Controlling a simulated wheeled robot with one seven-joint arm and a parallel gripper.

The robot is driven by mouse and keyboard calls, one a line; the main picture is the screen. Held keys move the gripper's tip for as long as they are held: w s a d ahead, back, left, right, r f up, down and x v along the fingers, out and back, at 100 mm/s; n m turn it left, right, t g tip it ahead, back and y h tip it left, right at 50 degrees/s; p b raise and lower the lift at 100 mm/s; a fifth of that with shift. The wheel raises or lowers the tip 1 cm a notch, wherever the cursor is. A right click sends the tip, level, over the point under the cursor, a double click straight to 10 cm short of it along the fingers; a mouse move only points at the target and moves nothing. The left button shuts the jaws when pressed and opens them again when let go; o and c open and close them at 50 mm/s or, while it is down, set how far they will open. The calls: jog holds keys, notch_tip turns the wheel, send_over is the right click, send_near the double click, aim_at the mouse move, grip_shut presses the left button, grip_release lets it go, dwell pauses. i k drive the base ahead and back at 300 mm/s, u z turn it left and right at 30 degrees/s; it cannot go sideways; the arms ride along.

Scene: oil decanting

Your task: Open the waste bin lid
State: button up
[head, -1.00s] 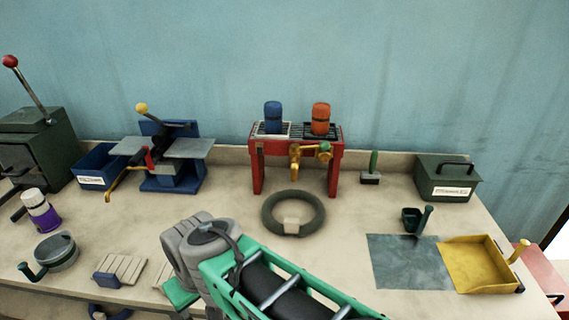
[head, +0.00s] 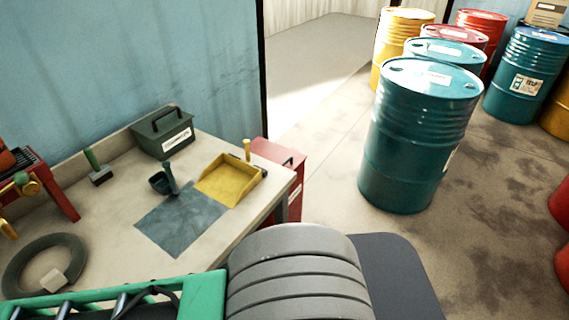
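No thing in the head view is legibly marked as the waste bin. A red box (head: 291,168) with a dark handle on top stands at the right end of the bench; its top looks shut, and its lower part is partly hidden by the bench. A dark green box (head: 160,142) with a black handle on its lid and a white label sits on the bench against the wall, its lid shut. The label is too small to read. I cannot tell which of the two is the bin. My arm crosses the bottom of the view; my gripper is out of view.
A yellow dustpan (head: 228,183), a dark scoop (head: 163,183) and a grey mat (head: 181,219) lie on the bench's right end. A dark ring (head: 43,263) lies at left. Teal drums (head: 415,140) and others stand at right, with open floor between them and the bench.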

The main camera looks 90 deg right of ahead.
aim_at(290, 159)
jog(key=z, duration=0.2)
jog(key=k, duration=0.6)
jog(key=z, duration=2.6)
jog(key=k, duration=0.65)
jog(key=z, duration=0.8)
jog(key=i, duration=1.4)
jog(key=u, duration=0.85)
jog(key=i, duration=0.35)
jog(key=u, duration=0.3)
